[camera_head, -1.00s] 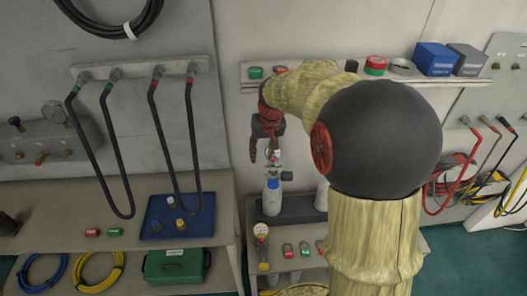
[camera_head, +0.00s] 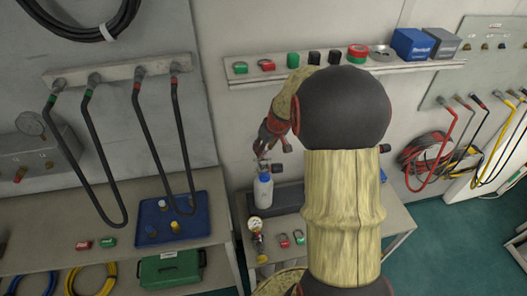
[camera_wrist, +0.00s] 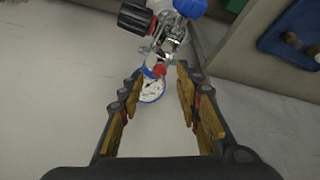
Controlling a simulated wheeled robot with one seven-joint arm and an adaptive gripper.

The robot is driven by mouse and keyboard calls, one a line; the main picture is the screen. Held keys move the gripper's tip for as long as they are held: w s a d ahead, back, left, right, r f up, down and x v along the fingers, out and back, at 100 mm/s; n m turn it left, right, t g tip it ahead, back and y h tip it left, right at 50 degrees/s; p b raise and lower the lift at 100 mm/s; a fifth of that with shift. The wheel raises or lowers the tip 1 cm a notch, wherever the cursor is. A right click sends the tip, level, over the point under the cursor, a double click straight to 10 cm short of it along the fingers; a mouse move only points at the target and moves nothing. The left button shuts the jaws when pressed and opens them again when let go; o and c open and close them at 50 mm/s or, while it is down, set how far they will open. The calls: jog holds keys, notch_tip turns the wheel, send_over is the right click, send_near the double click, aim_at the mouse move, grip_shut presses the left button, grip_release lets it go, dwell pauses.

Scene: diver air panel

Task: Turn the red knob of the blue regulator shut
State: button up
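The regulator (camera_wrist: 168,45) shows in the wrist view at top centre, with a blue-rimmed gauge (camera_wrist: 152,92), a small red knob (camera_wrist: 158,70), a black knob (camera_wrist: 135,16) and a blue cap (camera_wrist: 190,6). In the head view the regulator (camera_head: 264,163) tops a white cylinder (camera_head: 264,192). My gripper (camera_wrist: 158,82) is open. Its fingers stand to the left and right of the gauge and red knob in the wrist view, with gaps and nothing held. In the head view my gripper (camera_head: 273,148) is just above the regulator; my arm hides part of the area to its right.
A shelf (camera_head: 390,72) with boxes and small coloured parts runs behind. A bench with a blue tray (camera_head: 178,216) and looped hoses are at left. Bare wall lies left of the gripper.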

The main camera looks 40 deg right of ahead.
jog(key=shift+x, duration=1)
jog(key=shift+c, duration=1.3)
grip_shut()
